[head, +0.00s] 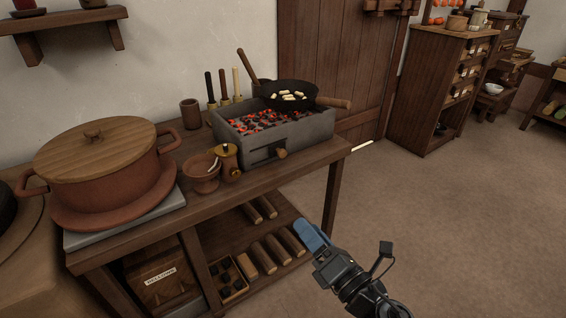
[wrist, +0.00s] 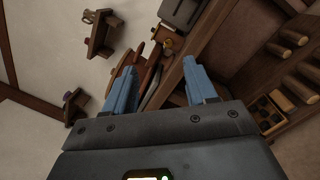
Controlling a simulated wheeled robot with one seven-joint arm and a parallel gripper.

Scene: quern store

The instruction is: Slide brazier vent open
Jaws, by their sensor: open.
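The brazier (head: 310,136) is a grey stone box of glowing coals on the wooden table. On its front face is a dark vent slot with a wooden knob (head: 281,153) at the slot's right part. A black pan (head: 290,92) with pale pieces rests over the coals. My gripper (head: 312,236) is in front of and below the brazier, beside the table's lower shelf, apart from everything. In the wrist view its two blue fingers (wrist: 160,88) are spread with nothing between them. The brazier (wrist: 183,12) shows there only partly, at the top edge.
A large lidded clay pot (head: 105,165) stands at the table's left. A small bowl (head: 202,175) and a brass-topped grinder (head: 228,160) stand just left of the vent. Logs (head: 277,249) lie on the lower shelf. The floor (head: 450,220) to the right is clear.

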